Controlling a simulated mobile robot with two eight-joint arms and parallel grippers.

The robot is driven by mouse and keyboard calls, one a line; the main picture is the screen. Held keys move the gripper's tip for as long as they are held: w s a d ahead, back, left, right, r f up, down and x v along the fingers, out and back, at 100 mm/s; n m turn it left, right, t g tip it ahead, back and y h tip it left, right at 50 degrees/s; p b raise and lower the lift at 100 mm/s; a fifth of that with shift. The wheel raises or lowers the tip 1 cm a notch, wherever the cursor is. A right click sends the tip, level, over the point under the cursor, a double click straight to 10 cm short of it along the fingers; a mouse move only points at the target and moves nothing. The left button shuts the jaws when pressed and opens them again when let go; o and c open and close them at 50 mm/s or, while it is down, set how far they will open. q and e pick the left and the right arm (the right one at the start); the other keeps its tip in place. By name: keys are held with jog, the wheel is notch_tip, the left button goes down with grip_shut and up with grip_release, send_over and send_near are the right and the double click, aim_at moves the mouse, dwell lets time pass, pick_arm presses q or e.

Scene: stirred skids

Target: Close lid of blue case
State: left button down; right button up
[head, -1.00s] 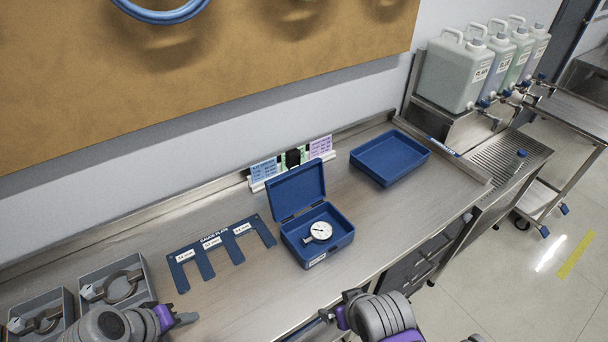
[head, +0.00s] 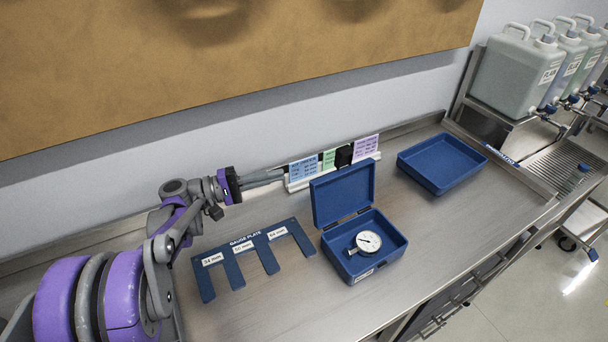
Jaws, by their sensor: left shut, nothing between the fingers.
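The blue case (head: 364,272) stands on the metal counter with its lid (head: 343,194) open and upright at the back. A round dial gauge (head: 367,241) with a white face lies inside the case. My left gripper (head: 280,174) is shut and empty. It points right, above the back of the counter, to the left of the lid and apart from it. My right gripper is not in view.
A blue gauge plate (head: 252,262) lies left of the case. A blue tray (head: 441,163) sits to the right. Label cards (head: 303,170) stand behind the lid by the wall.

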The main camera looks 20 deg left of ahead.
aim_at(339, 189)
pick_arm(q)
jog(key=w+d, duration=0.1)
jog(key=d, duration=0.2)
jog(key=w+d, duration=0.1)
jog(key=d, duration=0.2)
jog(key=d+r, duration=0.1)
jog(key=d, duration=0.2)
jog(key=shift+w+d+r+p, duration=0.1)
jog(key=shift+w+d+p, duration=0.3)
jog(key=shift+s+d, duration=0.3)
jog(key=shift+r, duration=0.15)
